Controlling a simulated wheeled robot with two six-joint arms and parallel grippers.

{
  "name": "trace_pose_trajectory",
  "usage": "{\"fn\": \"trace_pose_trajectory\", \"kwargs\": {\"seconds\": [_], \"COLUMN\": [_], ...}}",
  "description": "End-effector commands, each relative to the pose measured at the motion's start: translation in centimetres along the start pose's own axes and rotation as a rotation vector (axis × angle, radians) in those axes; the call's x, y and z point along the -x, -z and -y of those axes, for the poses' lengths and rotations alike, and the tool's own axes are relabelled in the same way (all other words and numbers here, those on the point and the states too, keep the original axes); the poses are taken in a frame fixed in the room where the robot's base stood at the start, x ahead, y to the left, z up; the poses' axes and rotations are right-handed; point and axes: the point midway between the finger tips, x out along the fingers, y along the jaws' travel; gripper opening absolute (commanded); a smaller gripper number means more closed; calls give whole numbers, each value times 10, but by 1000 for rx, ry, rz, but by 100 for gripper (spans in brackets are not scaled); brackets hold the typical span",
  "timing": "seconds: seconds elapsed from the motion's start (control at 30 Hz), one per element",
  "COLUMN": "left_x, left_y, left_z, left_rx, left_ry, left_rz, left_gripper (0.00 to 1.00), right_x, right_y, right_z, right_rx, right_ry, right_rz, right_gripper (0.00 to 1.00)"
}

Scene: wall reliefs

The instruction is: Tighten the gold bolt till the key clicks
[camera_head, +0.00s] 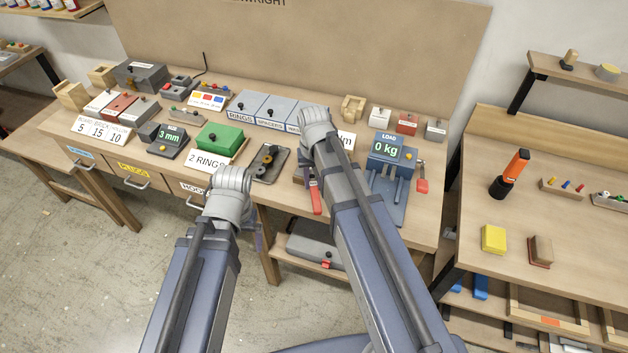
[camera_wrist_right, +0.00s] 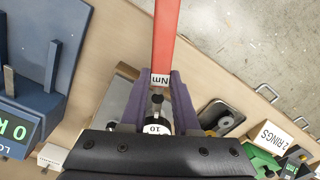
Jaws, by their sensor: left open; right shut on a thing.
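My right gripper (camera_wrist_right: 160,84) has purple fingers and is shut on the torque key. The key's red handle (camera_wrist_right: 163,40) points up in the right wrist view, with an "Nm" label. A dial reading "10" (camera_wrist_right: 154,130) shows between the fingers. In the head view the red handle (camera_head: 315,198) shows beside my right forearm, at the bench's front edge. A grey plate (camera_wrist_right: 115,106) lies below the fingers. I cannot make out the gold bolt; the gripper and key may hide it. My left gripper (camera_head: 258,239) is mostly hidden behind its wrist, in front of the bench, empty and open.
A dark tray with rings (camera_head: 269,162) and a green box (camera_head: 219,138) stand left of the right arm. A blue load stand (camera_head: 388,175) reading "0 kg" stands on its right. The right bench (camera_head: 568,240) holds an orange-black tool and blocks, with bare wood between.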

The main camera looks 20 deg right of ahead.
Motion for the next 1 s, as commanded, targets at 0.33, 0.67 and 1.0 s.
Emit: {"fn": "trace_pose_trajectory", "kwargs": {"seconds": [0.33, 0.67, 1.0], "left_x": [0, 0, 0], "left_y": [0, 0, 0], "left_z": [0, 0, 0], "left_rx": [0, 0, 0], "left_ry": [0, 0, 0], "left_rz": [0, 0, 0], "left_gripper": [94, 94, 94], "right_x": [0, 0, 0], "right_y": [0, 0, 0], "right_z": [2, 5, 6], "right_rx": [-23, -52, -70], "right_ry": [0, 0, 0], "right_rz": [0, 0, 0], "right_gripper": [0, 0, 0]}}
